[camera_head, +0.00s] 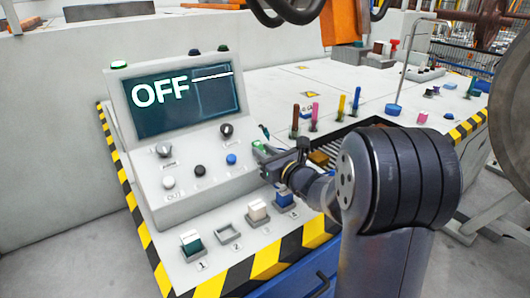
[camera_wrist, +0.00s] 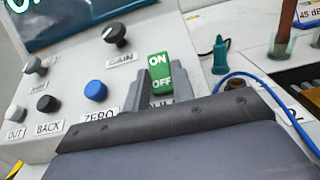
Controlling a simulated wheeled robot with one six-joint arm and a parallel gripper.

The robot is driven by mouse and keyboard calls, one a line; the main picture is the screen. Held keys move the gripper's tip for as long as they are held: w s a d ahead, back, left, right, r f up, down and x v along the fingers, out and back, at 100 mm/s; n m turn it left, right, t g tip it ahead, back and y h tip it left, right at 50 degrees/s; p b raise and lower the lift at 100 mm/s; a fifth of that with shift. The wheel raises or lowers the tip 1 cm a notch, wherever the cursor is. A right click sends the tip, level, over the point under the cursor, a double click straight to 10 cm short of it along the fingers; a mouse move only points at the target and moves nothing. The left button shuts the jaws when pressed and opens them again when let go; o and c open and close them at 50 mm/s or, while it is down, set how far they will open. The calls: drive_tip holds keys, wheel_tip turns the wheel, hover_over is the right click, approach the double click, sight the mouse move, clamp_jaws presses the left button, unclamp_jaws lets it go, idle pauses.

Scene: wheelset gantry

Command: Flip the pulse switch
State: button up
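The pulse switch (camera_wrist: 160,74) is a green rocker marked ON at the top and OFF below, on the sloped face of the light grey console. It shows small and partly covered beside my gripper in the head view (camera_head: 258,145). Its label is partly hidden in the wrist view. My gripper (camera_wrist: 158,92) has its two grey fingers apart, one on each side of the switch's lower part, with nothing held. I cannot tell whether they touch it. In the head view my gripper (camera_head: 266,158) is at the console's right end. The screen (camera_head: 186,95) reads OFF.
A blue ZERO button (camera_wrist: 96,90), a black BACK button (camera_wrist: 48,103) and a black GAIN knob (camera_wrist: 115,35) are left of the switch. A teal cone-shaped piece (camera_wrist: 220,55) and a blue cable (camera_wrist: 265,88) are to the right.

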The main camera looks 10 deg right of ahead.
drive_tip(key=c, duration=0.5)
drive_tip(key=shift+o, duration=0.2)
drive_tip(key=r+p, duration=0.1)
drive_tip(key=p, duration=0.1)
drive_tip(key=shift+g+p, duration=0.4)
drive_tip(key=g+p, duration=0.1)
drive_tip(key=p, duration=0.2)
drive_tip(key=g+h+p, duration=0.1)
drive_tip(key=p, duration=0.3)
drive_tip(key=shift+w+a+r+g, duration=0.15)
drive_tip(key=shift+w+r+g, duration=0.05)
drive_tip(key=shift+r+g, duration=0.15)
drive_tip(key=shift+g+p, duration=0.25)
drive_tip(key=shift+p, duration=0.75)
drive_tip(key=shift+f+h, duration=0.15)
drive_tip(key=shift+h, duration=0.15)
drive_tip(key=o, duration=1)
drive_tip(key=shift+f, duration=0.1)
drive_tip(key=p+v, duration=0.1)
drive_tip(key=v, duration=0.9)
drive_tip(key=shift+s+r, duration=0.25)
